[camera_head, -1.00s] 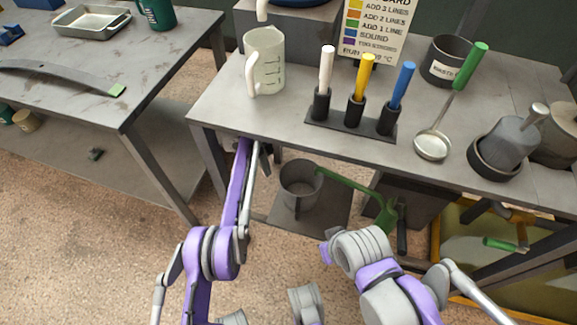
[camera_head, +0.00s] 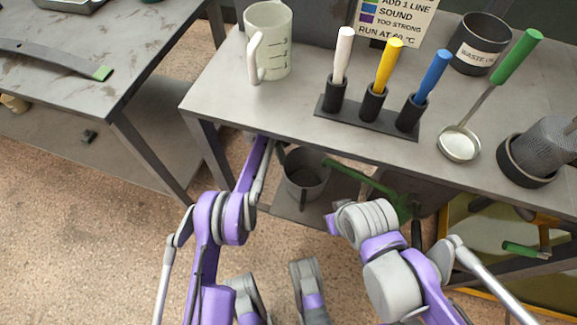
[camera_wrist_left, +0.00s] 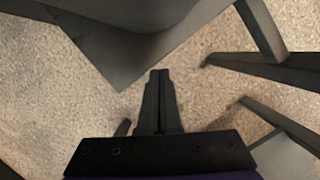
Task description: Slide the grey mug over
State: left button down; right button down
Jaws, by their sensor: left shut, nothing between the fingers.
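No plain grey mug can be made out for certain. A pale grey-green jug (camera_head: 270,45) with a handle and marked lines stands upright at the bench's left end. A grey textured vessel (camera_head: 545,150) leans in a dark round holder (camera_head: 520,168) at the right end. A grey bucket (camera_head: 306,178) is below the bench. My left arm reaches up to the bench's front edge, and its gripper is largely hidden there. In the left wrist view my left gripper (camera_wrist_left: 160,75) is shut and empty, above the floor. My right gripper is not in view.
A rack (camera_head: 365,120) with white, yellow and blue handled tools stands mid-bench. A ladle (camera_head: 459,143) and a waste oil pot (camera_head: 478,45) are to its right. A second table (camera_head: 100,45) is at the left. Bare bench top lies between jug and rack.

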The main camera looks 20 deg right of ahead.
aim_at(288, 166)
pick_arm(q)
jog(key=shift+s+d+f+b, duration=0.15)
jog(key=shift+s+d, duration=0.25)
jog(key=shift+s, duration=0.55)
jog(key=shift+s+d+b, duration=0.2)
jog(key=shift+s+d, duration=0.2)
jog(key=shift+s, duration=0.5)
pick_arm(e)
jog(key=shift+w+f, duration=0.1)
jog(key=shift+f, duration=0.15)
